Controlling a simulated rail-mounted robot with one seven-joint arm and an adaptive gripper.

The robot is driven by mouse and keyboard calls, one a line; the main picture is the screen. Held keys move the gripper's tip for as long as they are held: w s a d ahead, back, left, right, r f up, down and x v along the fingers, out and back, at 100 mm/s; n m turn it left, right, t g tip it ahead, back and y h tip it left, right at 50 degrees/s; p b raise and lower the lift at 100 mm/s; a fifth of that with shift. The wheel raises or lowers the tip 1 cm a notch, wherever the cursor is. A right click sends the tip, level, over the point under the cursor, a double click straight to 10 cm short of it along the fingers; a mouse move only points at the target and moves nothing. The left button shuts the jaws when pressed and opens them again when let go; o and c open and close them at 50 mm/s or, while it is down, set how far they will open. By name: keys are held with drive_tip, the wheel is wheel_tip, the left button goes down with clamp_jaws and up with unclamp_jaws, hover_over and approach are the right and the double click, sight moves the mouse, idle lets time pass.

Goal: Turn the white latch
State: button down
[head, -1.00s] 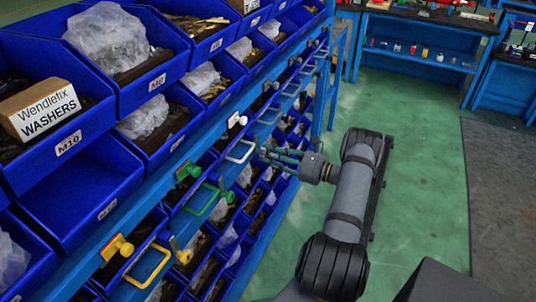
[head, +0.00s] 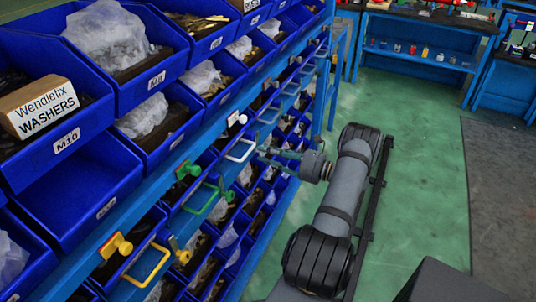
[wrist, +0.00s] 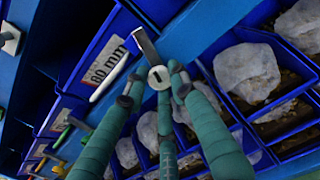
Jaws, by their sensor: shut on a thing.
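The white latch (wrist: 158,76) shows in the wrist view as a round white hub with a dark slot. A flat grey bar (wrist: 147,46) runs up and to the left from it. My three-fingered teal gripper (wrist: 160,84) has its fingertips closed in around the hub and is shut on it. In the head view my gripper (head: 268,153) is at the blue rack rail, just right of the white handle (head: 240,150).
A white knob (head: 237,118) sits above the white handle. A green knob (head: 188,170), green handle (head: 201,199), yellow knob (head: 117,246) and yellow handle (head: 147,264) lie nearer along the rail. Blue bins fill the rack. The green floor to the right is open.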

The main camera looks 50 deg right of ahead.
drive_tip(key=m+b, duration=0.1)
drive_tip(key=m, duration=1.3)
drive_tip(key=shift+r, duration=0.1)
idle(0.4)
drive_tip(key=c, duration=1.5)
unclamp_jaws()
drive_tip(key=shift+o, duration=0.3)
drive_tip(key=s+d, duration=0.2)
drive_tip(key=s, duration=0.9)
drive_tip(key=shift+s+d, duration=0.2)
drive_tip(key=shift+s, duration=0.2)
